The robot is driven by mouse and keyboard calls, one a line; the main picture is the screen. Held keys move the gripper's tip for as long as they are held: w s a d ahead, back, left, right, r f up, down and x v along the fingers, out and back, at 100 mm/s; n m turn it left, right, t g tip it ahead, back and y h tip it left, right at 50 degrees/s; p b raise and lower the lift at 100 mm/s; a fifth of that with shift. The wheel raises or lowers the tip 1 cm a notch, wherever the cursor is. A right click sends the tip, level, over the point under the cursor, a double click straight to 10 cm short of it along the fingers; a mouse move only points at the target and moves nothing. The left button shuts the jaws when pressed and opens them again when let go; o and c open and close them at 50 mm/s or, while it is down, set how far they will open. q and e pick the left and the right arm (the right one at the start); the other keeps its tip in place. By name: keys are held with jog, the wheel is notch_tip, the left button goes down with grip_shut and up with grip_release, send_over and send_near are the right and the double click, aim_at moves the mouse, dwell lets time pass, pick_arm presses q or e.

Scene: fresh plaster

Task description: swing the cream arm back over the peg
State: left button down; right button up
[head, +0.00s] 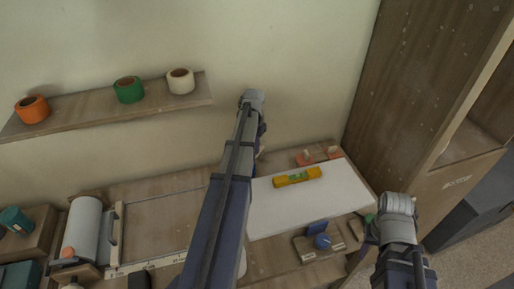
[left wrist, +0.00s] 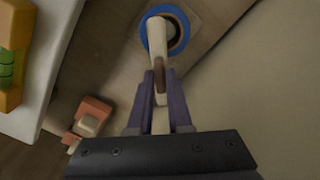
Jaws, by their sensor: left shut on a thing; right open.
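In the left wrist view a cream arm (left wrist: 158,38) runs up from between my fingers, its rounded far end lying across a blue ring (left wrist: 183,17) with a dark centre. My left gripper (left wrist: 160,86) is shut on the cream arm at a brown part. I cannot make out a separate peg; the cream arm covers part of the ring. In the head view my left arm hides the left gripper and most of that spot. My right gripper (head: 371,230) is open, at the right beside the bench's front corner, away from the cream arm.
A white board (head: 300,205) carries a yellow level (head: 297,177). Orange blocks (head: 305,158) with cream tops stand behind it. A blue-knobbed item (head: 322,241) sits in front. A wall shelf (head: 66,113) holds tape rolls. A tall wooden cabinet (head: 410,90) closes off the right.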

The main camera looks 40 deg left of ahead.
pick_arm(q)
jog(key=shift+a+m, duration=0.35)
jog(key=shift+m, duration=0.35)
jog(key=c, duration=0.8)
grip_release()
jog(key=shift+c, duration=0.2)
jog(key=shift+r, duration=0.15)
notch_tip(320, 180, up, 8)
jog(key=p, duration=0.7)
jog(key=shift+f+p, duration=0.2)
jog(key=shift+p, duration=0.2)
